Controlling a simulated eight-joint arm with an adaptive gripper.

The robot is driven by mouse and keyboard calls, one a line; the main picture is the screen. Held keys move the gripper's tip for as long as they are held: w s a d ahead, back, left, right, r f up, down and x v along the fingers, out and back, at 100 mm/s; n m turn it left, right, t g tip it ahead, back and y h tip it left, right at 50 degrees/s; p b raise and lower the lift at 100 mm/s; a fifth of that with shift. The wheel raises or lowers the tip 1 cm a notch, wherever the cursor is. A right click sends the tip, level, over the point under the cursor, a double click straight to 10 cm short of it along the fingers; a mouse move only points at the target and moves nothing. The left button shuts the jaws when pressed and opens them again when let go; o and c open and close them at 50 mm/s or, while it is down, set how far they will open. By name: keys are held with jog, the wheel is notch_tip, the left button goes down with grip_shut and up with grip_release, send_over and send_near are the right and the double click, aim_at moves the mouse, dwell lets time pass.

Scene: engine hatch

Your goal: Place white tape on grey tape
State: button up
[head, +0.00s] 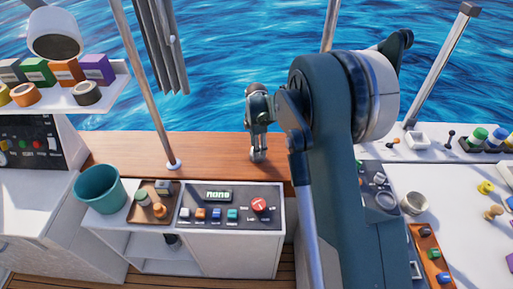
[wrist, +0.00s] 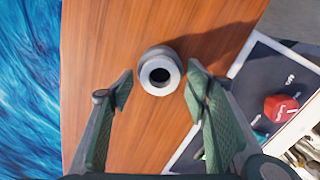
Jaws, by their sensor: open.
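In the wrist view the white tape (wrist: 147,82) is a pale ring with a dark hole, above the brown wooden ledge. A darker grey band, which looks like the grey tape (wrist: 156,52), shows behind and beneath it. The two look stacked and nearly lined up; the exact contact is hidden. My gripper (wrist: 161,78) is open, with one green finger on each side of the white tape and visible gaps between. In the head view my gripper (head: 258,154) points down at the wooden ledge, and the tapes there are hard to make out.
The wooden ledge (head: 215,148) is mostly clear, with water behind. A metal post (head: 150,90) stands left of my gripper. A control panel (head: 228,205) with a red knob lies in front. A shelf (head: 110,95) at left holds boxes and rolls, including a dark grey one (head: 87,93).

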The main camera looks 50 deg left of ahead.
jog(key=shift+r, duration=0.1)
notch_tip(320, 180, up, 12)
jog(key=p, duration=0.1)
dwell(0.6)
dwell(0.5)
